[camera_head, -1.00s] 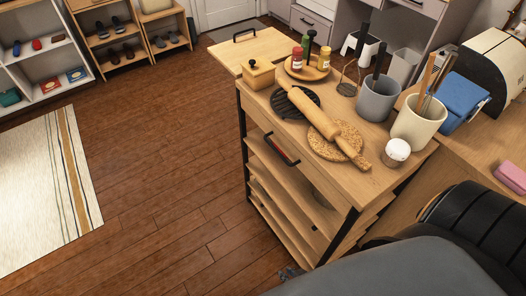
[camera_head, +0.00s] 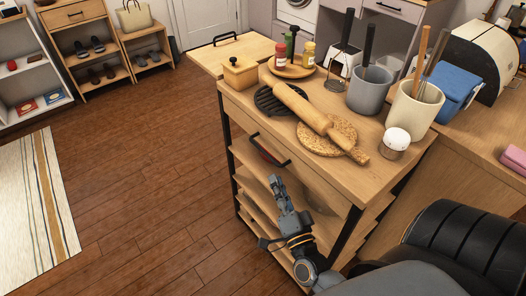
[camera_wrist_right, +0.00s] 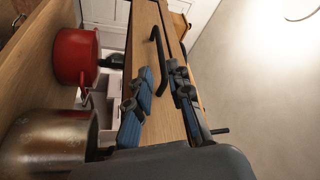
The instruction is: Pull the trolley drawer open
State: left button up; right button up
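The wooden trolley (camera_head: 352,178) stands at the centre right of the head view. Its drawer front has a black bar handle (camera_head: 268,150), and the drawer looks shut. My right gripper (camera_head: 276,182) is in front of the trolley, just below the handle in the picture. In the right wrist view, the gripper (camera_wrist_right: 160,82) is open and empty. The handle (camera_wrist_right: 158,62) shows between its two fingers, lengthwise and apparently still beyond the tips; I see no clear contact. My left gripper is not in view.
The trolley top holds a rolling pin (camera_head: 308,112), a grey pot (camera_head: 369,92), a cream utensil crock (camera_head: 414,108) and smaller items. A red pot (camera_wrist_right: 75,56) and a metal pot (camera_wrist_right: 48,143) are beside the gripper in the wrist view. Floor left of the trolley is clear.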

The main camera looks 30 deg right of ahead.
aim_at(263, 151)
jog(key=p+x, duration=0.1)
jog(key=x, duration=1)
jog(key=shift+w, duration=0.3)
jog(key=shift+c, duration=0.4)
grip_shut()
